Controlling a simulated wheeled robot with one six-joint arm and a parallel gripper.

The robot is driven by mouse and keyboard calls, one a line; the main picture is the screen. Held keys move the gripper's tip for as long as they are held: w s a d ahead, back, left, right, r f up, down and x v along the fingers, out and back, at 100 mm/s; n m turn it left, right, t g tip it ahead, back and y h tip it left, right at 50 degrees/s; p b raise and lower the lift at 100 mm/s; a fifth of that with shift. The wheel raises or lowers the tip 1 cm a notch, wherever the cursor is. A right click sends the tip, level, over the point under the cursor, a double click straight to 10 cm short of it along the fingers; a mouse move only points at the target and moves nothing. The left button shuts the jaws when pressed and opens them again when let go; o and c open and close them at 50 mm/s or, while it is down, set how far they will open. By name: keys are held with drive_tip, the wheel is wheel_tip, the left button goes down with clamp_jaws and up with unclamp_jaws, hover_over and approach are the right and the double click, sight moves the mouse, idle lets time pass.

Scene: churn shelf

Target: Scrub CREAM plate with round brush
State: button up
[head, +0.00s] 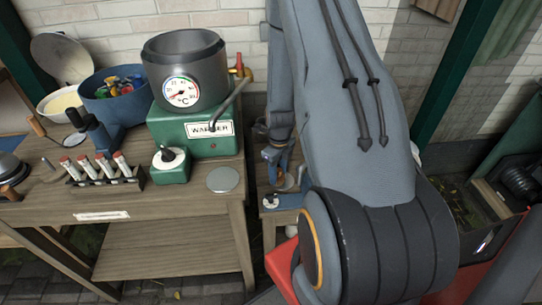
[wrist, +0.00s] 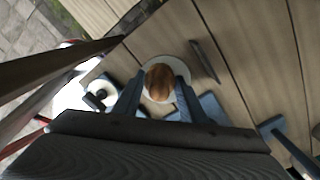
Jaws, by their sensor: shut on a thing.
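My gripper (head: 281,160) is low over the small wooden table right of the main bench, partly hidden by my arm. In the wrist view, its two blue fingers (wrist: 158,88) are shut on a rounded brown wooden knob, which looks like the round brush (wrist: 159,78). A pale round disc (wrist: 178,63) shows around and beneath the knob. I cannot tell whether it is a plate or the brush's own head, nor whether they touch. No lettering reading CREAM is legible; a small white label plate (head: 103,216) on the bench front is too blurred to read.
The bench holds a green warmer (head: 205,135) with a metal pot (head: 183,60), a blue bowl (head: 118,103) and a tube rack (head: 105,175).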

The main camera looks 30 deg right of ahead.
drive_tip(key=shift+w+a, duration=0.35)
drive_tip(key=shift+a, duration=0.45)
wheel_tip(320, 180, up, 3)
drive_tip(key=shift+d+f+p, duration=0.1)
drive_tip(key=shift+d+p, duration=0.05)
drive_tip(key=shift+p, duration=0.45)
drive_tip(key=shift+r+p, duration=0.5)
drive_tip(key=shift+r, duration=0.15)
drive_tip(key=shift+r+p, duration=1.25)
drive_tip(key=shift+r, duration=0.85)
drive_tip(key=shift+w+a, duration=0.1)
drive_tip(key=shift+a, duration=0.1)
